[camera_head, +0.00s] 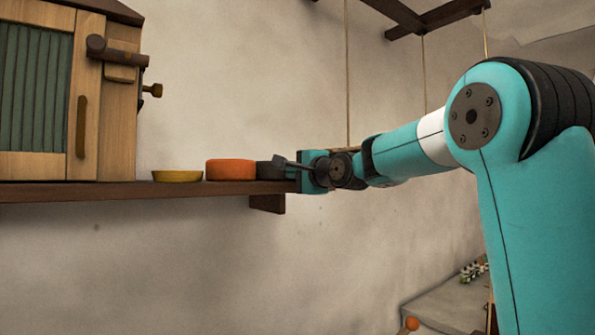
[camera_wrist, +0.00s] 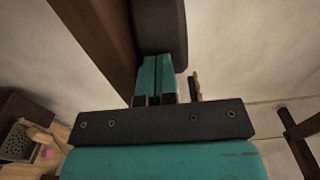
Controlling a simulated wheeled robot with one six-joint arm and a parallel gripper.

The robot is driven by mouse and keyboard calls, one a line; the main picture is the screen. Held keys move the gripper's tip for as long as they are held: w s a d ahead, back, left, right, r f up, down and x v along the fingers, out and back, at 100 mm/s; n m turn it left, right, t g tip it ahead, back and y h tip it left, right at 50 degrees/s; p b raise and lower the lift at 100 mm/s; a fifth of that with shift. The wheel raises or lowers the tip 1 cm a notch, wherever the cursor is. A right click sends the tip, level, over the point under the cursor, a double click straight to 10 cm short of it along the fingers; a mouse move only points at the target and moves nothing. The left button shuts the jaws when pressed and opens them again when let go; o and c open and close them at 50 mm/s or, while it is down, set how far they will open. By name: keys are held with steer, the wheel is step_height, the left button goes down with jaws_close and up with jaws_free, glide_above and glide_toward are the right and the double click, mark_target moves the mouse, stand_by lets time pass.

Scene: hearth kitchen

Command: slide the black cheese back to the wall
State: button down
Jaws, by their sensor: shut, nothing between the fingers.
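The black cheese (camera_head: 265,171) is a dark, low round at the right end of the wall shelf, partly hidden by my gripper in the head view. In the wrist view the black cheese (camera_wrist: 163,25) fills the top middle, beside the shelf's brown edge. My gripper (camera_head: 298,172) is at the right end of the shelf, just right of the cheese. In the wrist view its teal fingers (camera_wrist: 157,68) are closed together, with nothing between them. Their tips are at the cheese's near side; I cannot tell whether they touch it.
On the wooden shelf (camera_head: 110,191), an orange round (camera_head: 230,170) sits close left of the black cheese, then a yellow one (camera_head: 177,176). A wooden cabinet (camera_head: 60,100) stands farther left. Ropes (camera_head: 347,80) hang by the wall behind my arm.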

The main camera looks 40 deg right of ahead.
mark_target(287, 181)
steer(key=shift+w+p, duration=0.4)
steer(key=shift+w, duration=1.35)
